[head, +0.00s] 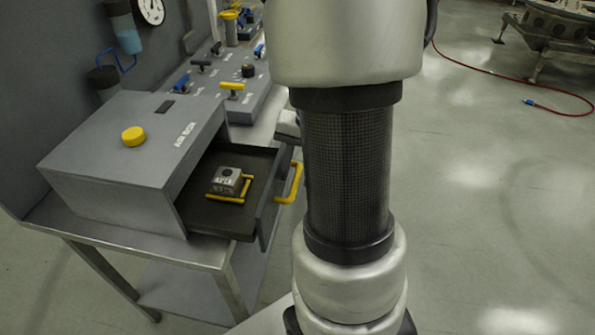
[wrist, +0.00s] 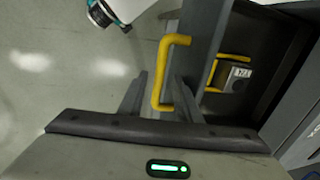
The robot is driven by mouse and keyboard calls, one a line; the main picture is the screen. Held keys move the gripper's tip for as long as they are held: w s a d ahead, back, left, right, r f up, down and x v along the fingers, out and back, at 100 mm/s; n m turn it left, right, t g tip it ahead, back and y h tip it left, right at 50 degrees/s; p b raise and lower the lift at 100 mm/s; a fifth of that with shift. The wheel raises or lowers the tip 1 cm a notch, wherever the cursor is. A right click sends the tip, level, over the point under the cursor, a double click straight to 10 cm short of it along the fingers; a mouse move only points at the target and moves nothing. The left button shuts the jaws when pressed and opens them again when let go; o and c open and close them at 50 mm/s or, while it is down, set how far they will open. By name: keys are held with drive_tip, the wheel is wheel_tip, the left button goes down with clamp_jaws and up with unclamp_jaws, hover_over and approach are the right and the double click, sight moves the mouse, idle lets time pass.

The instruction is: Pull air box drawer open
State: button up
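The grey air box (head: 130,150) stands on the bench with its drawer (head: 262,205) pulled well out to the right. The drawer's yellow handle (head: 290,183) is on its front face and also shows in the wrist view (wrist: 160,75). My gripper (wrist: 161,82) has its two dark fingers apart, one on each side of the handle bar, with visible gaps to it. The fingers look open and not closed on the handle. In the head view my arm hides the gripper's fingers.
A small metal block with a yellow handle (head: 228,182) lies in the drawer. A yellow knob (head: 133,136) is on the air box top. A panel with levers (head: 231,92) is behind it. Open floor (head: 490,200) lies to the right, with a red hose (head: 500,75) farther back.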

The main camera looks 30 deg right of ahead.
wheel_tip(320, 180, up, 17)
drive_tip(key=s+d+p, duration=0.2)
drive_tip(key=shift+d+p, duration=0.2)
drive_tip(key=shift+p, duration=0.15)
drive_tip(key=shift+s+r, duration=0.1)
drive_tip(key=s+a+r+n+t+p, duration=0.2)
drive_tip(key=s+a+r+n, duration=0.1)
drive_tip(key=a, duration=0.6)
drive_tip(key=s+a+r+n+t+h+p, duration=0.1)
drive_tip(key=s+a+r+n+t+p, duration=0.1)
drive_tip(key=a, duration=0.8)
wheel_tip(320, 180, up, 3)
drive_tip(key=s+n+p, duration=0.1)
drive_tip(key=s+n, duration=0.1)
drive_tip(key=n, duration=0.1)
drive_tip(key=shift+s+n+h, duration=0.15)
drive_tip(key=shift+n+h, duration=0.15)
drive_tip(key=shift+n, duration=0.1)
drive_tip(key=shift+f, duration=0.1)
